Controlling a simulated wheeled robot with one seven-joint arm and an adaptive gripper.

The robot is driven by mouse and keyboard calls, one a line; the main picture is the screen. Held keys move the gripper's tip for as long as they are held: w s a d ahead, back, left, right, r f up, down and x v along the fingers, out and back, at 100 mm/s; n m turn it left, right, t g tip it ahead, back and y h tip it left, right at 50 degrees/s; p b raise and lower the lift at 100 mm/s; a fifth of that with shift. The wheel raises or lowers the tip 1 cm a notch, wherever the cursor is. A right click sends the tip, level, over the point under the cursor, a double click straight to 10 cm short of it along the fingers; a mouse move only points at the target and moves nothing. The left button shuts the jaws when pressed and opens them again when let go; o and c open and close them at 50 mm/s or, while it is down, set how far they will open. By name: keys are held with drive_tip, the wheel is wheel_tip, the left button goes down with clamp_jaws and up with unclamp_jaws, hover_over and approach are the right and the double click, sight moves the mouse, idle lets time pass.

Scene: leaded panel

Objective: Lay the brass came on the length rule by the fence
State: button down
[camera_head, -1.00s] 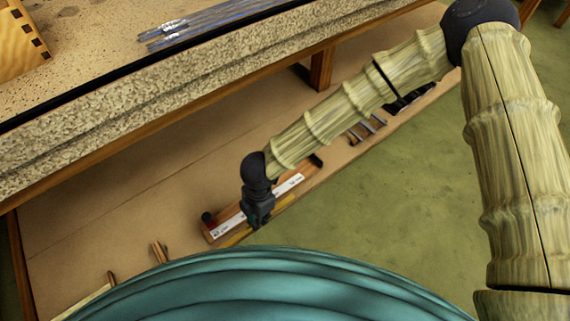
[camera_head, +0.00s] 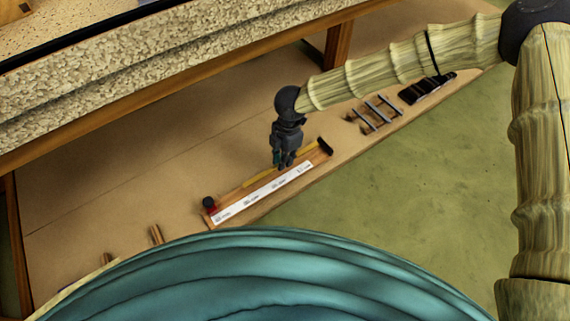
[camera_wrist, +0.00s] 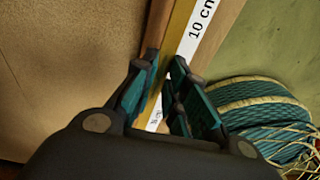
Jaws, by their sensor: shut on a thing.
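The brass came (camera_head: 258,180) is a thin yellow strip running between the fingers of my gripper (camera_head: 280,164). My gripper is shut on it near its middle. The length rule (camera_head: 248,200) is a wooden board with a white printed scale on the lower bench. In the wrist view the came (camera_wrist: 180,32) runs along the fence (camera_wrist: 157,32), a brown wooden strip, with the white scale (camera_wrist: 195,35) on its other side. The came lines up with the rule; whether it touches the board or hangs just above, I cannot tell.
A black knob (camera_head: 208,202) stands at the rule's left end and a dark block (camera_head: 326,146) at its right end. A small rack (camera_head: 376,114) and a black tray (camera_head: 427,88) lie further right. A stone-edged bench (camera_head: 180,65) overhangs behind.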

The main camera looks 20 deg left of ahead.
drive_tip(key=shift+w+f, duration=0.1)
drive_tip(key=shift+w, duration=0.5)
drive_tip(key=shift+f+b, duration=1.3)
drive_tip(key=shift+f, duration=0.45)
drive_tip(key=c, duration=1.4)
unclamp_jaws()
drive_tip(key=shift+c, duration=0.2)
wheel_tip(320, 180, up, 12)
drive_tip(key=w+p, duration=0.1)
drive_tip(key=p, duration=0.5)
drive_tip(key=shift+d, duration=0.45)
drive_tip(key=shift+w, duration=0.1)
